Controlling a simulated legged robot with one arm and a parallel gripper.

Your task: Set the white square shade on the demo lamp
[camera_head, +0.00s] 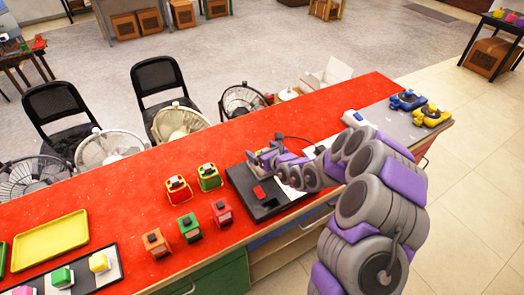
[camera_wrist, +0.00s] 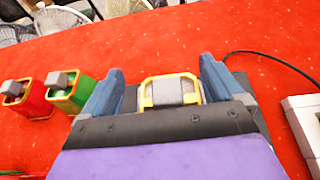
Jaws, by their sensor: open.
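The white square shade (camera_wrist: 172,92), with a yellow frame and grey top, sits between the two fingers of my gripper (camera_wrist: 160,85) in the wrist view. The fingers are spread, with gaps to both sides of the shade. In the head view, my gripper (camera_head: 262,158) is low over the far edge of a black board (camera_head: 240,178) with a red block on it, and hides the shade. A black cord (camera_wrist: 275,62) runs right from behind the right finger. The demo lamp is not clearly visible; I cannot tell whether the shade rests on it.
Red (camera_head: 178,187) and green (camera_head: 209,177) shades stand left of the board, with several more in front. A yellow tray (camera_head: 50,240) lies far left. A grey mat (camera_head: 385,122) with blue and yellow items lies right. Fans and chairs stand behind the red counter (camera_head: 120,205).

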